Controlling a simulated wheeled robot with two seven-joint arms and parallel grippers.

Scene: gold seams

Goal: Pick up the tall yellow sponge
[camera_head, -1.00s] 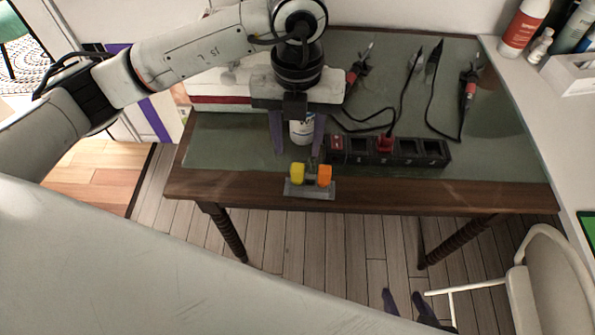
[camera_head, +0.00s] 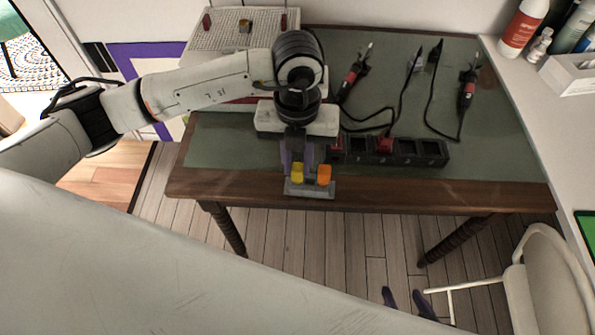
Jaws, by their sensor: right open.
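The yellow sponge (camera_head: 297,174) stands upright in a small grey holder (camera_head: 310,190) at the table's front edge, beside an orange sponge (camera_head: 324,174). My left gripper (camera_head: 298,163) points down over the yellow sponge, its purple fingers close about its upper part. The sponge's top is partly hidden, and I cannot tell whether the fingers touch it or how far apart they are. My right gripper (camera_head: 405,301) shows low in the view, its two purple fingertips apart and empty, in front of the table.
A black row of sockets (camera_head: 395,152) with a red part lies just right of my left gripper. Cabled tools (camera_head: 352,80) lie behind it. A white perforated box (camera_head: 240,30) is at the back left. A white chair (camera_head: 545,280) stands at right.

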